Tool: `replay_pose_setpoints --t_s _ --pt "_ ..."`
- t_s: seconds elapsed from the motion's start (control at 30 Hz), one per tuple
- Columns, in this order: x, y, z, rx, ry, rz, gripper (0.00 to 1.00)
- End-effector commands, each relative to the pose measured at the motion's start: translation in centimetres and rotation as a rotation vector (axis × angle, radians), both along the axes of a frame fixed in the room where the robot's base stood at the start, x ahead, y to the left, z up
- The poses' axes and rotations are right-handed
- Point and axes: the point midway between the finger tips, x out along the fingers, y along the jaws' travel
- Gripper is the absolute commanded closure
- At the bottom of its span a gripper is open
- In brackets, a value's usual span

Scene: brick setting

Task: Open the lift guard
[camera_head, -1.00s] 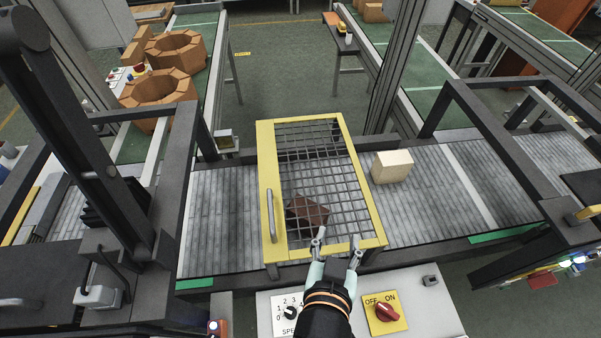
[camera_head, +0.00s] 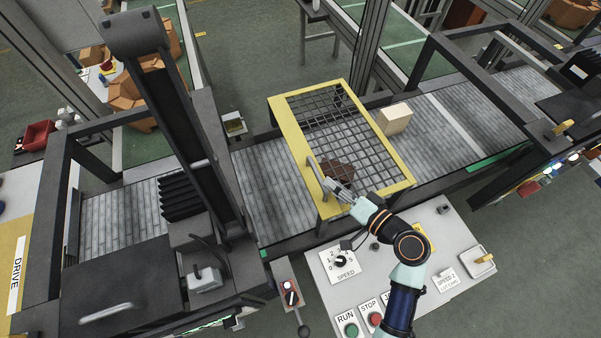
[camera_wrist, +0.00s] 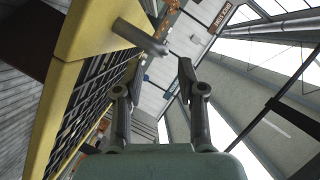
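The lift guard is a yellow frame with dark wire mesh (camera_head: 293,132), closed flat over the conveyor in the head view. Its grey bar handle (camera_head: 314,172) stands on the near left part of the frame. In the wrist view the yellow frame (camera_wrist: 88,30) fills the upper left, and the handle (camera_wrist: 140,38) juts out just beyond my fingertips. My gripper (camera_head: 337,190) is beside the handle's near end, to its right. In the wrist view my gripper (camera_wrist: 159,72) has its fingers apart with nothing between them. A brown brick (camera_head: 336,169) shows under the mesh.
A cream block (camera_head: 395,118) sits on the conveyor (camera_head: 440,115) right of the guard. A control panel (camera_head: 350,290) with a speed dial, Run and Stop buttons lies in front. A dark press-like column (camera_head: 190,130) stands to the left.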

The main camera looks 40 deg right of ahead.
Motion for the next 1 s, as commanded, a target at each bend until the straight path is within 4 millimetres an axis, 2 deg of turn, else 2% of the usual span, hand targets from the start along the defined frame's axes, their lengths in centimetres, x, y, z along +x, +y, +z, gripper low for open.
replay_pose_setpoints --t_s 0.2,0.33,0.47,0.67,0.7,0.93,1.0 --pt "4.1 0.2 -0.8 -0.001 0.001 0.006 0.61" --pt "6.0 0.3 -1.3 -0.001 0.002 0.005 0.61" --pt "6.8 0.3 -1.5 -0.001 0.002 0.004 0.61" --pt "6.9 0.2 -1.5 -0.003 0.002 0.003 0.61" --pt "6.9 0.2 -1.5 -0.003 0.002 0.003 0.62" --pt "6.9 0.2 -1.5 -0.002 0.002 0.003 1.0" --pt "6.9 0.2 -1.5 -0.002 0.002 0.003 1.0"
